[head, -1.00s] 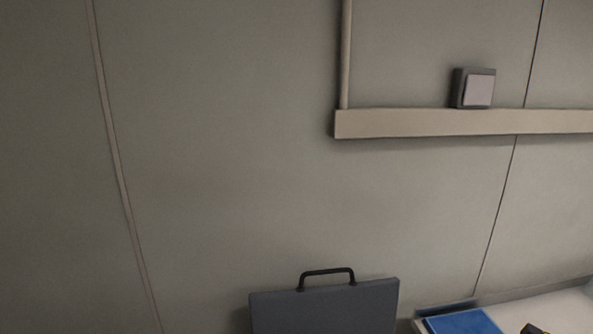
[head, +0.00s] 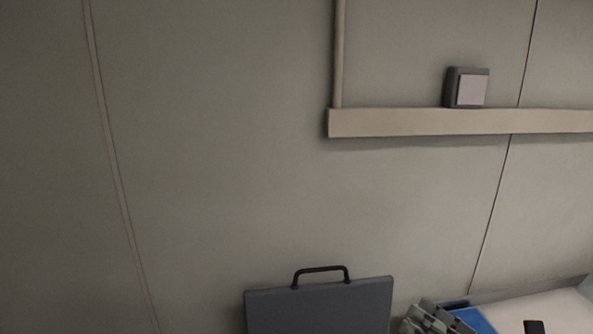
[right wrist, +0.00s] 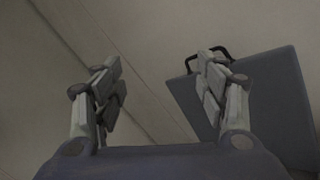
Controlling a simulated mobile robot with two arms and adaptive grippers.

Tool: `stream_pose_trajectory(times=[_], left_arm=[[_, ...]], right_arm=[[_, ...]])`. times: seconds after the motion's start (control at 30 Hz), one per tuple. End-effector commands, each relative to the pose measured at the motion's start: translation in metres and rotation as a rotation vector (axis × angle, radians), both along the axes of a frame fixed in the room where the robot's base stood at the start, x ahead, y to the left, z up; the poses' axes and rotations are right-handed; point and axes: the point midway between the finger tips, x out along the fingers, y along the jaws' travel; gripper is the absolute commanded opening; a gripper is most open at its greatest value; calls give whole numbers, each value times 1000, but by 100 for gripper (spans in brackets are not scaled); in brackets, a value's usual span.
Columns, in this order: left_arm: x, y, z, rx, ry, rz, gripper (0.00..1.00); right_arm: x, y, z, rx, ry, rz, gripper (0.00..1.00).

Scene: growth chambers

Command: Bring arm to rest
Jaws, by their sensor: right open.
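My right gripper (head: 428,318) shows at the bottom edge of the head view, right of a dark grey case-like panel (head: 320,308) with a black handle (head: 321,270). In the right wrist view my right gripper (right wrist: 160,82) is open, its two fingers well apart with nothing between them. The grey panel (right wrist: 262,105) shows behind and right of the right finger there, tilted in the picture. My left gripper is in neither view.
A light worktop (head: 545,305) with a blue item (head: 473,319) and a small black object (head: 534,327) is at lower right. A rail (head: 440,122) and a switch box (head: 467,88) are on the grey wall. The wall's middle is bare.

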Motion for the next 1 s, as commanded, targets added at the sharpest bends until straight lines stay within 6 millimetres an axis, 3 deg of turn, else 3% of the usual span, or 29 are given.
stream_pose_trajectory(times=[0.17,0.27,0.37,0.5,0.67,0.83,1.0], left_arm=[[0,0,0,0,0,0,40],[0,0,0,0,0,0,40],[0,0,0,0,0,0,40],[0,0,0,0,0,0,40],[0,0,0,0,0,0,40],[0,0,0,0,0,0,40],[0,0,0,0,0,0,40]], right_arm=[[15,-25,21,424,108,-184,66],[21,-48,17,655,192,-295,66],[24,-72,1,877,292,-411,66],[20,-99,-41,1171,458,-587,66],[-2,-112,-109,1470,681,-806,66],[-47,-98,-187,1730,955,-1067,66],[-107,-63,-247,1883,1225,-1330,66]])
